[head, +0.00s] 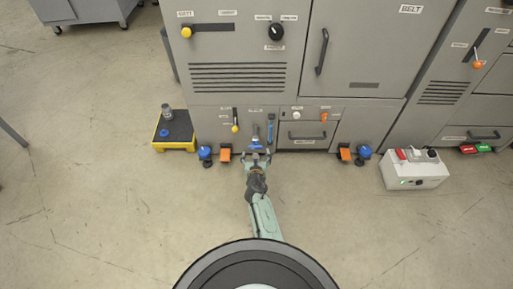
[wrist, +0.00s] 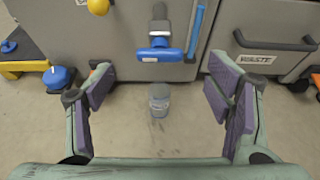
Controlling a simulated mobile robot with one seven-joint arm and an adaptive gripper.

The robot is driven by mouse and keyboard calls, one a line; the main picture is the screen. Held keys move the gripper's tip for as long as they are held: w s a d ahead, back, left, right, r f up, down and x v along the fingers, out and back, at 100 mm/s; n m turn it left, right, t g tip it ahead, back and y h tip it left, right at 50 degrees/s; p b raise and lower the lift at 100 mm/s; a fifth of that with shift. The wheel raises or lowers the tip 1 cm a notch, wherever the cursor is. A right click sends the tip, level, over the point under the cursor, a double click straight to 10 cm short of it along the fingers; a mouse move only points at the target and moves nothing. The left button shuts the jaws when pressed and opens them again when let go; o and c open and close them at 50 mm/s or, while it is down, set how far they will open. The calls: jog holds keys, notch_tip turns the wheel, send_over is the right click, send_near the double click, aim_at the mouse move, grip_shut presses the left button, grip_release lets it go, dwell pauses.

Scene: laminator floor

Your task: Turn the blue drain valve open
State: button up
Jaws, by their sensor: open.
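The blue drain valve (wrist: 162,54) has a crosswise blue handle on a dark stem, low on the grey cabinet front. In the wrist view it is upper centre, ahead of and between my fingertips, not touched by them. In the head view the blue valve handle (head: 256,148) shows just beyond my gripper (head: 257,157), partly hidden by it. My gripper (wrist: 162,78) is open and empty, its purple-padded fingers spread wide left and right.
A clear container (wrist: 159,98) is on the floor below the valve. A blue vertical gauge (wrist: 196,30) is right of it. A yellow tray (head: 174,148) stands left, a white switch box (head: 414,172) right.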

aim_at(256, 146)
jog(key=b+x, duration=0.5)
jog(key=x, duration=0.3)
jog(key=shift+s, duration=0.1)
jog(key=shift+w+b, duration=0.4)
jog(key=c, duration=1.2)
